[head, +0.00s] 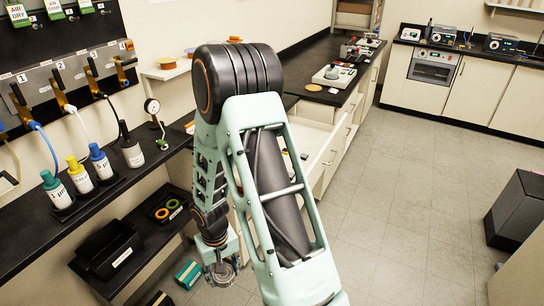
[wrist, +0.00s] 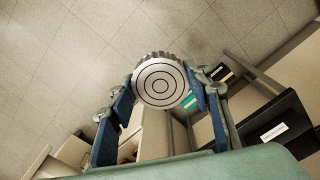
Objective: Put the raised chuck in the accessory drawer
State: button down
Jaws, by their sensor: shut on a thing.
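The raised chuck (wrist: 160,82) is a round silver metal disc with a knurled edge and concentric rings on its face. In the wrist view it sits between the two fingers of my gripper (wrist: 158,88), which is shut on it. In the head view my gripper (head: 221,268) hangs low beside the bench, with the chuck small at its lower end. A pale drawer (head: 322,150) appears pulled out from the bench behind my arm. My arm hides much of it, and I cannot read a label on it.
A black bin (head: 108,250) and a tray with coloured rings (head: 167,209) sit on the low shelf at left. Labelled bottles (head: 80,175) and a pressure gauge (head: 152,106) stand on the bench above. A dark box (head: 520,212) stands at right. The tiled floor (head: 400,200) between is clear.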

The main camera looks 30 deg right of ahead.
aim_at(305, 139)
jog(key=u, duration=1.1)
jog(key=l+u, duration=0.45)
jog(key=k+l, duration=0.1)
jog(key=l, duration=0.55)
jog(key=k+l, duration=0.1)
jog(key=l, duration=0.55)
jog(key=k+l, duration=0.1)
jog(key=l, duration=0.6)
jog(key=k+l, duration=0.1)
jog(key=l, duration=1.2)
jog(key=k+l, duration=0.15)
jog(key=l, duration=0.5)
